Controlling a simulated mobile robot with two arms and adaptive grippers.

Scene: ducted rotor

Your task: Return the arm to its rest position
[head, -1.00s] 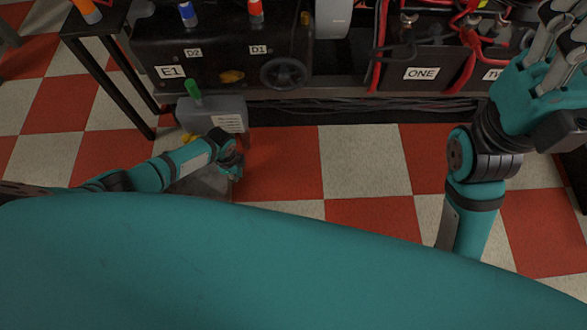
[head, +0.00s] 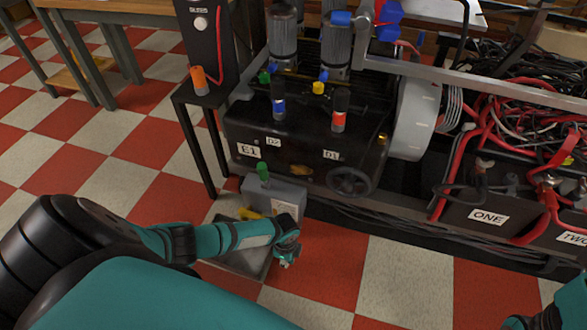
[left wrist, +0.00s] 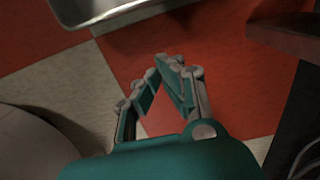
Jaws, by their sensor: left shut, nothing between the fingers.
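My left arm comes in from the left in the head view, low over the floor. Its gripper (head: 287,262) hangs in front of the black machine, by the right edge of a grey metal tray. The left wrist view shows the gripper's fingers (left wrist: 164,72) shut with nothing between them, above red and white floor tiles. Only a teal part of my right arm (head: 570,306) shows at the lower right corner of the head view, and its gripper is out of the picture.
The black machine (head: 300,145) with labels E1, D1 and D2 stands ahead. Red cables (head: 470,160) lie at right. A wooden table (head: 120,12) is at upper left. Tiled floor (head: 120,150) is clear at left.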

